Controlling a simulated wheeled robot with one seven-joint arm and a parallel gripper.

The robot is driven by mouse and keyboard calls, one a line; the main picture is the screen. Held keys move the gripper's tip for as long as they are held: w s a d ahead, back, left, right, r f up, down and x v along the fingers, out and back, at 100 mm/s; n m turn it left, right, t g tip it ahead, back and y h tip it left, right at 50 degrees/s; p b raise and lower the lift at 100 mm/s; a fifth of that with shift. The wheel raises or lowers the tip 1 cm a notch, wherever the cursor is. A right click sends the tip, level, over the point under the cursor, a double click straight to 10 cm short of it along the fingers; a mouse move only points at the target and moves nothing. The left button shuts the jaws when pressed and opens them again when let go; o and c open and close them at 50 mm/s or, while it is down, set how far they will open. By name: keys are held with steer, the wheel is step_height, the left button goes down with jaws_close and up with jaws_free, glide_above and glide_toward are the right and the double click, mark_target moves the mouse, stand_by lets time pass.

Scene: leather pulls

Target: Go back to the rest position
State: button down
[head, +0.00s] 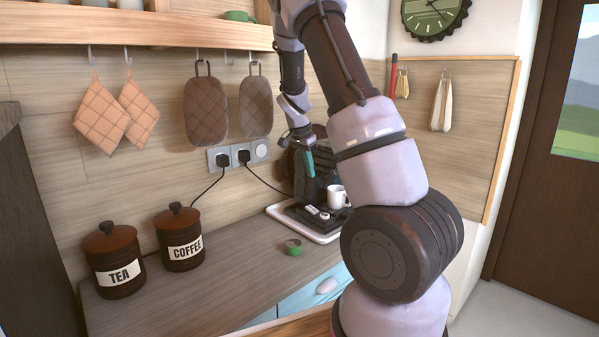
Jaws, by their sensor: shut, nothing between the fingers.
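My gripper (308,164) points down in front of the dark coffee machine (313,188) at the back of the counter. Its teal fingertip part shows, and the fingers are shut with nothing held. My arm rises at the right of the view, folds over at the top and comes down to the gripper. A white mug (336,198) stands at the machine, just below and right of the gripper. I cannot tell how far the fingertips are from the machine. My arm hides part of the right side of the counter.
A white tray (322,238) lies under the machine. A small green item (293,248) sits on the counter (228,284). The tea canister (114,262) and coffee canister (180,238) stand left. A blue drawer (296,300) is below. A wooden shelf (130,30) runs overhead.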

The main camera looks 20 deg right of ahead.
steer(key=s+a+r+n+t+y, duration=0.2)
steer(key=s+a+r+n, duration=0.3)
steer(key=s+r, duration=0.6)
steer(key=s+a+r+n+t+y, duration=0.3)
steer(key=s+a+r, duration=0.7)
steer(key=s, duration=0.7)
steer(key=shift+s+r+n+t, duration=0.4)
steer(key=shift+n+t, duration=0.2)
steer(key=shift+n, duration=0.4)
